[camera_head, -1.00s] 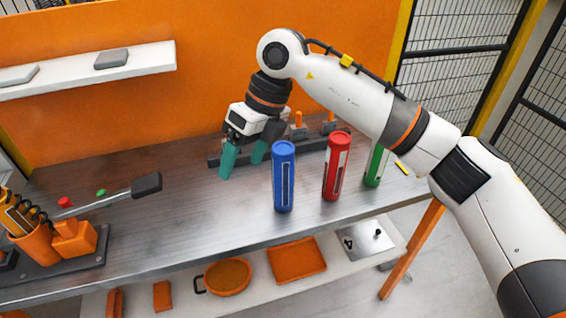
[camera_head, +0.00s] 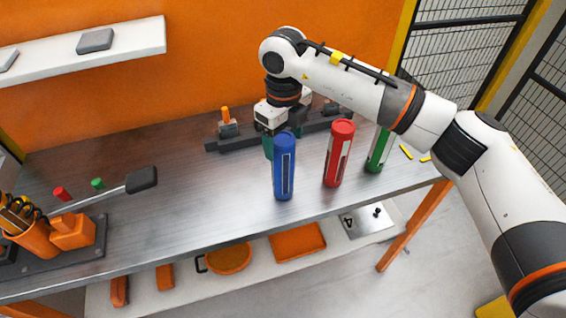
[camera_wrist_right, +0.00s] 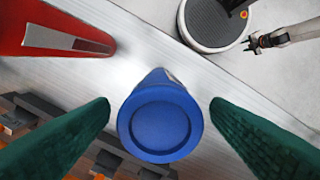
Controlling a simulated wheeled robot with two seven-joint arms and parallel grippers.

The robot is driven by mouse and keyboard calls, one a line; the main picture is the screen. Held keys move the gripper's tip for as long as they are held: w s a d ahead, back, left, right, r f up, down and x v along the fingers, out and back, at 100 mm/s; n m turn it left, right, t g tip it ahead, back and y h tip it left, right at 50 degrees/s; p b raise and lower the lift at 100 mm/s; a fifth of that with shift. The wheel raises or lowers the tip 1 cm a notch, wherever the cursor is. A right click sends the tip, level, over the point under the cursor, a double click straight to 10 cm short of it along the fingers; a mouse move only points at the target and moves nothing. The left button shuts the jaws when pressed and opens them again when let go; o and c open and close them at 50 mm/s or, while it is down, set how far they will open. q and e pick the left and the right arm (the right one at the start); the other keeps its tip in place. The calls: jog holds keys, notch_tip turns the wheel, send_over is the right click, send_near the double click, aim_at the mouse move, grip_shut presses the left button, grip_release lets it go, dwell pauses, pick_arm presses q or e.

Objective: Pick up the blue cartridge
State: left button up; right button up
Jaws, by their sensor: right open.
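The blue cartridge (camera_head: 284,168) stands upright near the table's front edge. In the right wrist view the blue cartridge (camera_wrist_right: 160,118) shows its round end between my two green fingers, with a gap on each side. My right gripper (camera_head: 270,146) is open, just behind the cartridge, which partly hides its fingers in the head view. It also shows in the right wrist view (camera_wrist_right: 160,106), with nothing held. My left arm is outside the head view; a small dark jaw-like end at the wrist view's top right may be my left gripper, too small to read.
A red cartridge (camera_head: 338,155) stands close right of the blue one, and a green cartridge (camera_head: 378,150) beyond it. A dark rack (camera_head: 228,138) lies behind. A tool holder (camera_head: 72,232) stands at the left. The table (camera_head: 190,190) between is mostly clear.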

aim_at(283, 169)
notch_tip(283, 169, down, 2)
jog(key=shift+f+p, duration=0.1)
jog(key=shift+p, duration=0.2)
jog(key=shift+f, duration=0.4)
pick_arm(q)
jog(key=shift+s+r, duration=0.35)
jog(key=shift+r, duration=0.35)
pick_arm(e)
grip_shut()
